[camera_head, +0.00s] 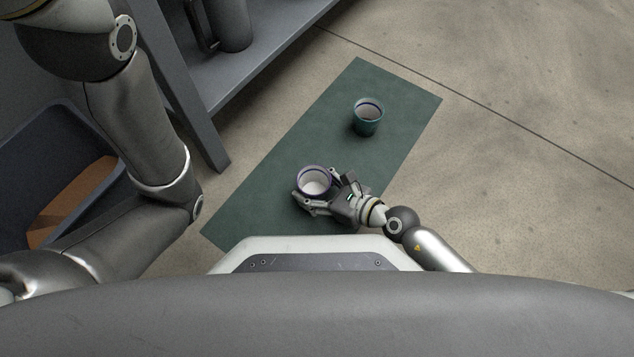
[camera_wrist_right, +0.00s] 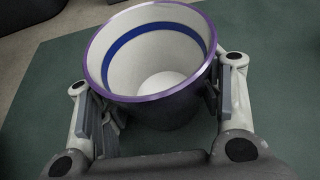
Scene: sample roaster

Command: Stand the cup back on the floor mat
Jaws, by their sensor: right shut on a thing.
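A cup with a purple rim, white inside and a blue band (camera_wrist_right: 160,75) is between the fingers of my right gripper (camera_wrist_right: 158,110). In the head view the same cup (camera_head: 314,181) is upright over the near part of the green floor mat (camera_head: 270,200), with my right gripper (camera_head: 318,200) around its side. I cannot tell whether its base touches the mat. A second cup, teal with a pale inside (camera_head: 367,118), stands upright on the far part of the mat. My left arm comes in at the left; its gripper is out of view.
A grey shelf unit (camera_head: 255,60) with a dark cylindrical thing (camera_head: 229,25) on it stands beyond the mat's left edge. A dark bin (camera_head: 60,140) with a brown piece (camera_head: 78,200) inside is at the left. Bare concrete floor (camera_head: 520,130) lies clear at the right.

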